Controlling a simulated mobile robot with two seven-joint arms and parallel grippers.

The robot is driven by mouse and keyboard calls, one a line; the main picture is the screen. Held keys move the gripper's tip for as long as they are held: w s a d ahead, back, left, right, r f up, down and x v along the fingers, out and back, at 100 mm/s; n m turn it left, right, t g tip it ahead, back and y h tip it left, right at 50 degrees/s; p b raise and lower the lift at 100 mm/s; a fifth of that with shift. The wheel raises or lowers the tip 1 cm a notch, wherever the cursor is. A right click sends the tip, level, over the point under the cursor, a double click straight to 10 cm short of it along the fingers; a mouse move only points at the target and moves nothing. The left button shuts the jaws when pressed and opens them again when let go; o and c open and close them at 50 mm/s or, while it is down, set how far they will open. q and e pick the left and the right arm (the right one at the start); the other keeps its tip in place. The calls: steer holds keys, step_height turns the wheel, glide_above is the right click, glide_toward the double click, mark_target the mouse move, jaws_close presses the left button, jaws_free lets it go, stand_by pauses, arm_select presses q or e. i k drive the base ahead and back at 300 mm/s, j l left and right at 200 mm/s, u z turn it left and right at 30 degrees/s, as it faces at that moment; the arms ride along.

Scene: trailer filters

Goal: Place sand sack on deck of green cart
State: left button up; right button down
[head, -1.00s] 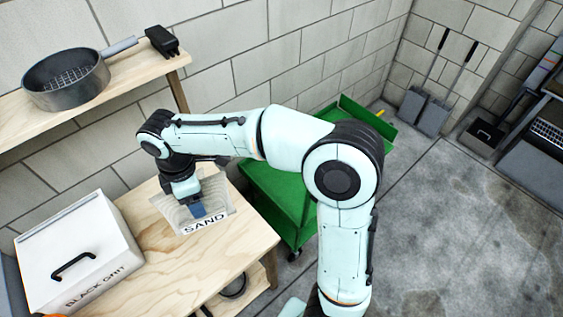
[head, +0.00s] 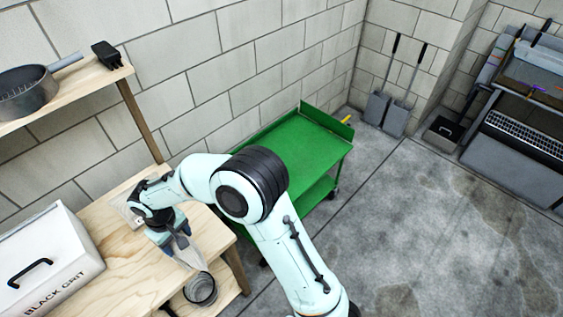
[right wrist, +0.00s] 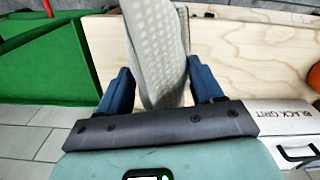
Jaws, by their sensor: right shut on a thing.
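The sand sack (head: 190,256), pale grey, hangs tilted from my right gripper (head: 178,238), near the front right edge of the wooden table. In the right wrist view the sack (right wrist: 158,50) is between the two blue fingers of the gripper (right wrist: 162,85). The green cart (head: 312,142) stands right of the table against the block wall. Its upper deck is bare in the part I see; my arm hides its near left part. The cart (right wrist: 45,62) also shows at the left of the right wrist view. My left gripper is out of view.
The wooden table (head: 110,262) carries a white BLACK GRIT box (head: 45,262) at left. A dark round container (head: 201,289) sits below the table's right edge. A shelf with a pan (head: 28,93) is at upper left. Floor (head: 430,220) right of the cart is clear.

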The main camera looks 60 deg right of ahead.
mark_target(298, 143)
steer(key=z, duration=1.9)
steer(key=i+l+z, duration=0.1)
steer(key=l+z, duration=0.2)
steer(key=i+l+z, duration=0.15)
steer(key=l+z, duration=0.15)
steer(key=i+l+z, duration=0.25)
steer(key=l, duration=0.15)
steer(key=i+l+z, duration=0.2)
steer(key=i, duration=0.15)
steer(key=i+l+z, duration=0.2)
steer(key=i, duration=0.15)
steer(key=i+u, duration=0.35)
steer(key=i+l+u, duration=0.1)
steer(key=i+u, duration=0.35)
steer(key=u, duration=0.35)
steer(key=i+u, duration=0.1)
steer(key=u, duration=0.4)
steer(key=i+u, duration=0.15)
steer(key=u, duration=0.35)
steer(key=i+l+u, duration=0.1)
steer(key=u, duration=0.4)
